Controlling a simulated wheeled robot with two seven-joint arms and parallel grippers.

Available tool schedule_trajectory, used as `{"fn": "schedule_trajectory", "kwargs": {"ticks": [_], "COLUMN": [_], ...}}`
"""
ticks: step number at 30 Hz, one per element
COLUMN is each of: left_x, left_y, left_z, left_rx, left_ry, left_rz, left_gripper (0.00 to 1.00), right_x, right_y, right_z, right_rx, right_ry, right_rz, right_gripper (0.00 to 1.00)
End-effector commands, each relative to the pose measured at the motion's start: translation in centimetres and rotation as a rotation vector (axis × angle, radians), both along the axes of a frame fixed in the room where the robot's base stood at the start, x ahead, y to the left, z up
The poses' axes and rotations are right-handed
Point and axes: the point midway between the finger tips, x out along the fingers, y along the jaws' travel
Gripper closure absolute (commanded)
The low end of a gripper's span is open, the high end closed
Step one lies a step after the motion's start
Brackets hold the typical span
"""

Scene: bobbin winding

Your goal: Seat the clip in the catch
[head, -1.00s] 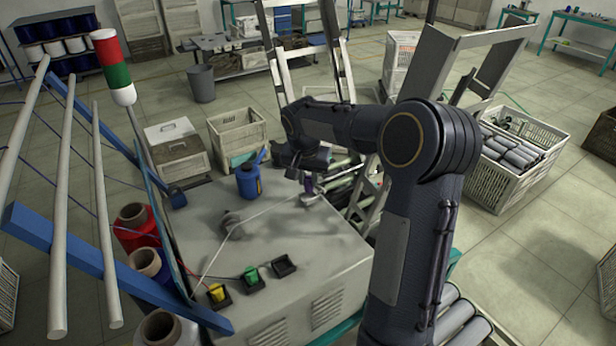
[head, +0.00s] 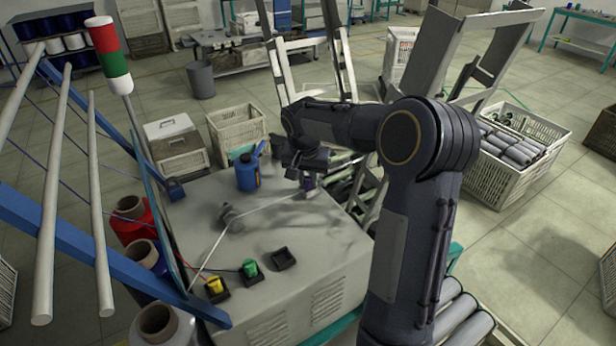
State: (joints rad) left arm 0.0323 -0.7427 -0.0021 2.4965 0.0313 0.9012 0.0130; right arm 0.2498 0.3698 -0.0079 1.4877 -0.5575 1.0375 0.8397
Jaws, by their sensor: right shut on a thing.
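My right gripper (head: 306,172) is over the far right part of the grey machine top (head: 300,235), its jaws pointing down. It is shut on a small purple thing (head: 307,184), probably the clip, held low over the surface. A pale thread (head: 268,206) runs from near it to a small grey guide (head: 230,217), then down toward the front left. The fingers and arm hide much of this spot. I cannot make out the catch, or whether the clip touches anything. My left gripper is out of view.
A blue can (head: 247,172) stands on the machine left of my right gripper. Yellow (head: 215,287) and green (head: 249,268) switches and an empty dark holder (head: 283,258) lie in front. Thread cones (head: 146,258) and a blue frame (head: 75,240) flank the left side.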

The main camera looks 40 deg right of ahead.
Motion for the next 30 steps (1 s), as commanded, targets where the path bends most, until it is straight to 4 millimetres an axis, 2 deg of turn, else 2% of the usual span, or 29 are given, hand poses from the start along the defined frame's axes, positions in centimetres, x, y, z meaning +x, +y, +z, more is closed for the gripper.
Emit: {"fn": "schedule_trajectory", "kwargs": {"ticks": [2,3,8,16,19,30], "left_x": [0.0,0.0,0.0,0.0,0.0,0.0], "left_y": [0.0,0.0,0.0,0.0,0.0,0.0], "left_z": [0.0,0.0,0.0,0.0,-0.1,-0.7], "left_rx": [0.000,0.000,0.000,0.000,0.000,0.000], "left_ry": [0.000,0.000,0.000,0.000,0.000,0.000], "left_rz": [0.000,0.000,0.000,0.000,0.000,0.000], "left_gripper": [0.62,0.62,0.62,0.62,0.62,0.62], "right_x": [0.0,0.0,0.0,0.0,0.0,-0.9], "right_y": [0.0,0.0,0.0,0.0,0.1,1.3], "right_z": [0.1,0.1,0.1,0.1,0.8,6.4], "right_rx": [0.000,-0.001,-0.001,-0.001,-0.001,-0.001], "right_ry": [0.000,-0.001,-0.001,-0.001,-0.004,-0.003], "right_rz": [0.000,0.000,0.000,0.000,0.000,0.000], "right_gripper": [0.98,0.75,0.54,0.54,0.54,0.54]}}
